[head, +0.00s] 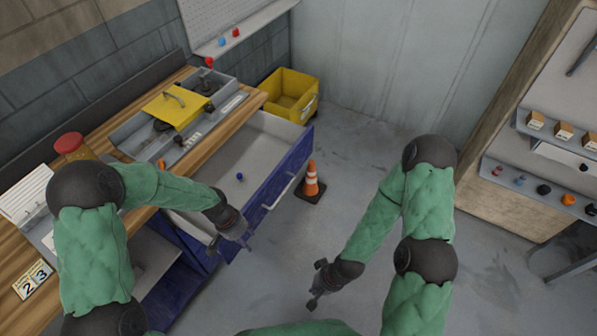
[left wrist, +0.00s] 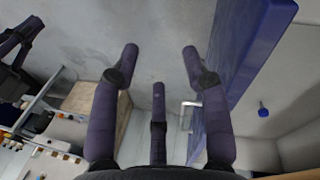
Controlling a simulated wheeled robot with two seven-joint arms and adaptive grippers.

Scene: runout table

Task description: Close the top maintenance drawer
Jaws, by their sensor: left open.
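The top maintenance drawer (head: 295,162) stands pulled out from under the wooden workbench, with a blue front, a pale handle (head: 279,194) and a light grey inside. A small blue item (head: 239,177) lies in it. My left gripper (head: 233,242) is open and empty at the near end of the drawer front. In the left wrist view its spread fingers (left wrist: 160,52) are beside the blue drawer front (left wrist: 240,65), with the handle (left wrist: 187,110) close to the right finger; contact cannot be told. My right gripper (head: 317,284) hangs over the floor, fingers apparently spread, away from the drawer.
An orange cone (head: 311,182) stands on the floor just beyond the drawer front. A yellow bin (head: 290,95) is behind. A shelf unit (head: 520,190) stands at right. The middle floor is clear.

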